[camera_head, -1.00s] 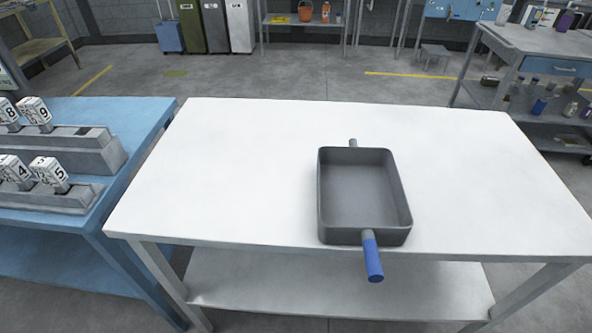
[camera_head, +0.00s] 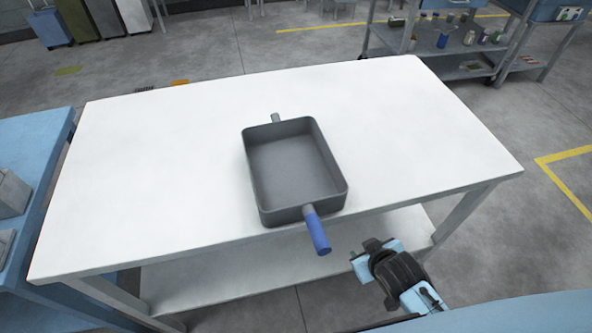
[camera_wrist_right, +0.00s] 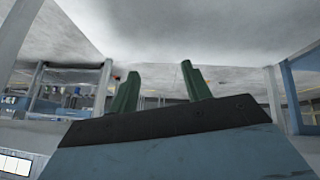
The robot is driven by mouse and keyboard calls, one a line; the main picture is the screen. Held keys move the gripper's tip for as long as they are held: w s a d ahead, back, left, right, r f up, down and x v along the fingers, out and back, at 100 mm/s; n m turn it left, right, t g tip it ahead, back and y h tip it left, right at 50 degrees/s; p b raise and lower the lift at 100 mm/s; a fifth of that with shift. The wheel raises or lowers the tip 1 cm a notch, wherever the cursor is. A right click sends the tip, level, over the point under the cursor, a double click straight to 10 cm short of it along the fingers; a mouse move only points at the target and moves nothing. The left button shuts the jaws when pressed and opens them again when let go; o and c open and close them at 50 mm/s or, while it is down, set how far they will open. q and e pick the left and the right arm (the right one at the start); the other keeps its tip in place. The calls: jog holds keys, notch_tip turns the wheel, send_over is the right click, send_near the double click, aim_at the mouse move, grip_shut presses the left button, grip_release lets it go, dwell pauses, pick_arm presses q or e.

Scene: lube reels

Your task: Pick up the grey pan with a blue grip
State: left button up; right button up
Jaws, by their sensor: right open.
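The grey pan (camera_head: 292,166) is a deep rectangular tray on the white table (camera_head: 160,150), near its front edge. Its blue grip (camera_head: 317,232) sticks out over the front edge toward me. A short grey stub (camera_head: 275,117) is on its far side. In the head view my right gripper (camera_head: 362,262) is low in front of the table, to the right of the blue grip and apart from it. In the right wrist view its two green fingers (camera_wrist_right: 158,88) stand apart with nothing between them. My left gripper does not show.
A blue table (camera_head: 35,150) stands at the left. A grey shelf trolley (camera_head: 455,62) with several bottles is at the back right. The white tabletop around the pan is clear, and a lower shelf (camera_head: 220,272) runs beneath it.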

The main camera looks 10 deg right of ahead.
jog(key=w+a+r+n+t+y, duration=0.15)
jog(key=w+r+t, duration=0.25)
jog(key=r, duration=0.8)
jog(key=w+a+r+n+t+y, duration=0.1)
jog(key=w+r+n+t, duration=0.2)
jog(key=r, duration=0.9)
jog(key=w+a+r+n+t+y, duration=0.1)
jog(key=w+r+t, duration=0.4)
jog(key=r, duration=0.7)
jog(key=s+a+r+n+y, duration=0.3)
jog(key=a+r+n+y, duration=0.3)
jog(key=n+y, duration=0.35)
jog(key=n+g, duration=1.8)
jog(key=g, duration=0.1)
send_over(315, 215)
jog(key=s+a, duration=0.1)
jog(key=s, duration=0.1)
notch_tip(315, 215, down, 10)
jog(key=w+d+f+h, duration=0.1)
jog(key=d+f+h, duration=0.4)
jog(key=d, duration=0.2)
jog(key=shift+h, duration=0.3)
jog(key=x, duration=0.6)
jog(key=shift+w+a+f+p, duration=0.1)
jog(key=shift+w+f+p, duration=0.1)
jog(key=shift+p, duration=0.15)
jog(key=shift+w+x, duration=0.1)
jog(key=shift+x, duration=1.45)
jog(key=shift+w+x, duration=0.15)
jog(key=shift+x, duration=1.45)
